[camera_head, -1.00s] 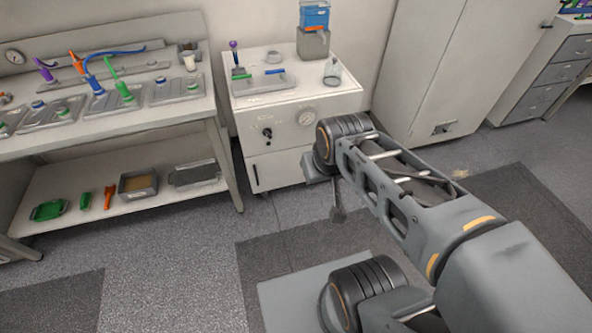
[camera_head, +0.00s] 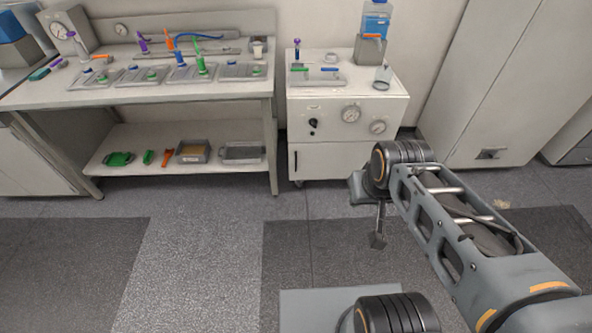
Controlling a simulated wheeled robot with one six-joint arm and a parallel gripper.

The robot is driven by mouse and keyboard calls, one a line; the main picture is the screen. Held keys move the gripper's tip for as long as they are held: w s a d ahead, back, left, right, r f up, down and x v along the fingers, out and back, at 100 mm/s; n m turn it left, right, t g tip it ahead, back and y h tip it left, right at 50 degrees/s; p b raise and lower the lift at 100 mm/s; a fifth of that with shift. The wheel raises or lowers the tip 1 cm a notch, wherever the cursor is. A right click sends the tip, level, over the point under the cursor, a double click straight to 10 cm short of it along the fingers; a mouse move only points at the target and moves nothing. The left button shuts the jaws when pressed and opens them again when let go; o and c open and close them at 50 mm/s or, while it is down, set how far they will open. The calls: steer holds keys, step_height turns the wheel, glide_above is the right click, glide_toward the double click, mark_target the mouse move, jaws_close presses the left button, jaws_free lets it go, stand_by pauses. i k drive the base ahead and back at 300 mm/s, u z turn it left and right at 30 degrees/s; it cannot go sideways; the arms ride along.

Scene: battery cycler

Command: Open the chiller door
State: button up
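The chiller appears to be the white cabinet (camera_head: 330,118) with a dark knob and two round gauges on its front, right of the workbench. Its lower front panel, the door (camera_head: 335,163), looks shut. A dark vertical handle (camera_head: 296,161) sits near the door's left edge. My gripper (camera_head: 377,241) points down over the floor, in front of and to the right of the cabinet, apart from the door. The gripper is small and dark here, so its finger opening cannot be made out. My arm's wrist covers the area by the cabinet's lower right corner.
The workbench (camera_head: 150,94) with several instruments and a lower shelf (camera_head: 180,168) stands to the left. A tall grey cabinet (camera_head: 500,80) stands to the right. A blue bottle (camera_head: 375,18) and a glass beaker (camera_head: 382,77) are on the chiller. The floor in front (camera_head: 230,240) is clear.

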mark_target(316, 160)
steer(key=u, duration=0.55)
steer(key=i, duration=1.4)
steer(key=z, duration=0.2)
